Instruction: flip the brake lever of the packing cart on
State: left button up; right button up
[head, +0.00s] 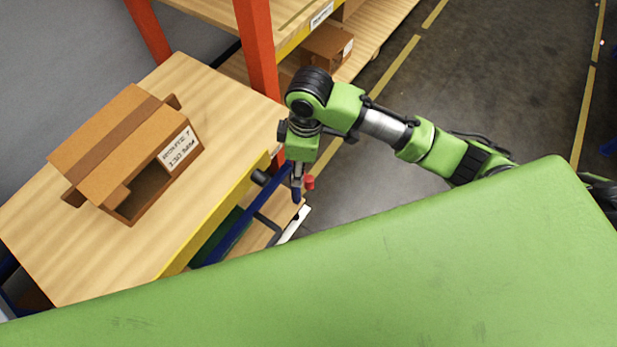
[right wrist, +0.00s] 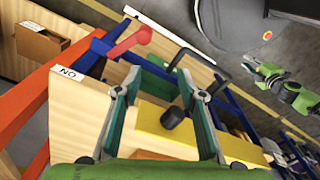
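In the head view, only a small red part (head: 310,182) shows beside my right gripper (head: 297,181). In the right wrist view, my right gripper (right wrist: 158,68) has its fingers spread with nothing held between them. The lever lies just beyond the left fingertip; I cannot tell if they touch. A small green arm (right wrist: 295,95) at the right may be my left; its gripper's state is unclear.
A wooden table (head: 100,250) with an open cardboard box (head: 125,140) is at the left in the head view. An orange-posted shelf (head: 255,50) stands behind. A black knob (right wrist: 172,117) lies below the fingers. Grey floor (head: 480,80) is clear.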

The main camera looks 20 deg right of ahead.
aim_at(309, 178)
jog(key=shift+h, duration=0.5)
jog(key=d+f, duration=0.1)
jog(key=f, duration=0.3)
jog(key=w+d+f, duration=0.1)
jog(key=f, duration=0.3)
jog(key=w+d+f, duration=0.1)
jog(key=f, duration=0.3)
jog(key=shift+f, duration=0.25)
grip_shut()
